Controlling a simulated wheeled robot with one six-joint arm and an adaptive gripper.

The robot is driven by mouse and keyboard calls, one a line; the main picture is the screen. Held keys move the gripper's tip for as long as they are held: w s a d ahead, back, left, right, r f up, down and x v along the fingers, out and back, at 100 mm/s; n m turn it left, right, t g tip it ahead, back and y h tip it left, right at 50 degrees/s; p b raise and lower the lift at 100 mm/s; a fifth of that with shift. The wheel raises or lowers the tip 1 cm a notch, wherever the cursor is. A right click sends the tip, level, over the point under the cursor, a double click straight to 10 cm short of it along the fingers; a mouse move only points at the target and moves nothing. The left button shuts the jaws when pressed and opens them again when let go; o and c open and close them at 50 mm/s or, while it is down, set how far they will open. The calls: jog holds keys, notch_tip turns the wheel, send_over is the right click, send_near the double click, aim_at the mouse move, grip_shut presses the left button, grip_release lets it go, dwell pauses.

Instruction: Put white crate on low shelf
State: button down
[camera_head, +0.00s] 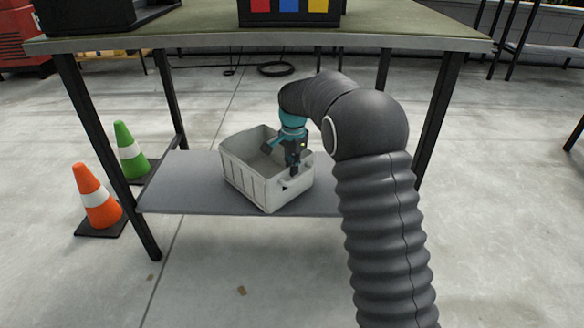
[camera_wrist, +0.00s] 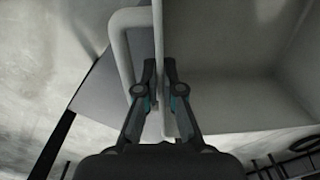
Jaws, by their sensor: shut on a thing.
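The white crate (camera_head: 250,178) is over the low shelf (camera_head: 180,190) of the table, turned at an angle to the shelf's front edge. Its near bottom corner reaches about the shelf's front edge. I cannot tell whether its whole base rests on the shelf. My gripper (camera_head: 291,172) is at the crate's right side, shut on its wall. In the wrist view my gripper (camera_wrist: 160,70) has one finger on each side of the white crate's wall (camera_wrist: 159,50), next to the handle (camera_wrist: 122,45). The crate looks empty inside; its far underside is hidden.
The tabletop (camera_head: 380,28) stands above the shelf, with black table legs (camera_head: 110,160) at the sides. A green cone (camera_head: 128,150) and an orange cone (camera_head: 94,197) stand at left. A bin with coloured squares (camera_head: 290,8) is on top. The shelf is bare left of the crate.

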jog(key=c, duration=1.3)
grip_release()
jog(key=shift+f, duration=0.1)
notch_tip(320, 180, up, 8)
jog(key=shift+s+d+f+p, duration=0.1)
jog(key=shift+p, duration=0.65)
